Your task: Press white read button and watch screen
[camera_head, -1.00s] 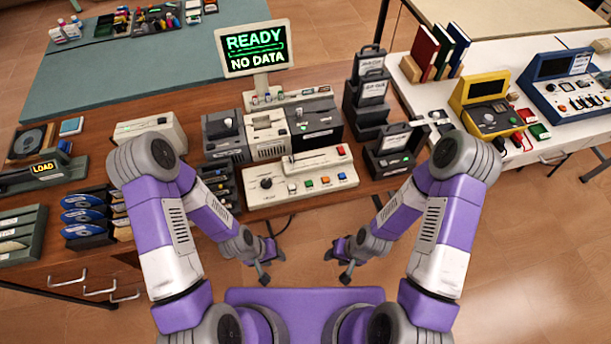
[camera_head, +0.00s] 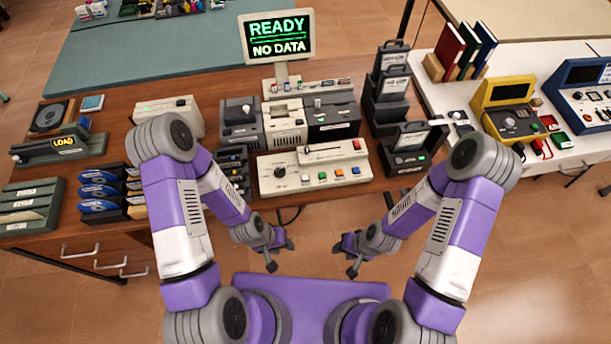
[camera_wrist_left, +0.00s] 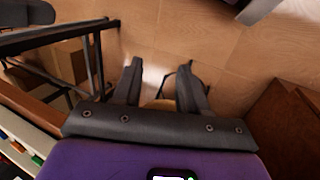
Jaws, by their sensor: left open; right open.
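The screen (camera_head: 277,37) stands at the back of the brown table and reads "READY" and "NO DATA" in green and white. In front of it is a cream console (camera_head: 270,187) with a black knob, a slider and a row of coloured buttons. A small white button (camera_head: 305,178) sits at the left of that row, beside a green one; its label is too small to read. My left gripper (camera_head: 281,255) and right gripper (camera_head: 345,258) hang open and empty in front of the table, apart from the console. In the left wrist view the left gripper (camera_wrist_left: 160,75) is open above the floor.
Grey and cream device blocks (camera_head: 285,123) stand behind the console. A dark card stand (camera_head: 407,163) is to its right and a rack of blue discs (camera_head: 110,208) to its left. A yellow meter (camera_head: 509,92) stands on the white table. Floor between the grippers is clear.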

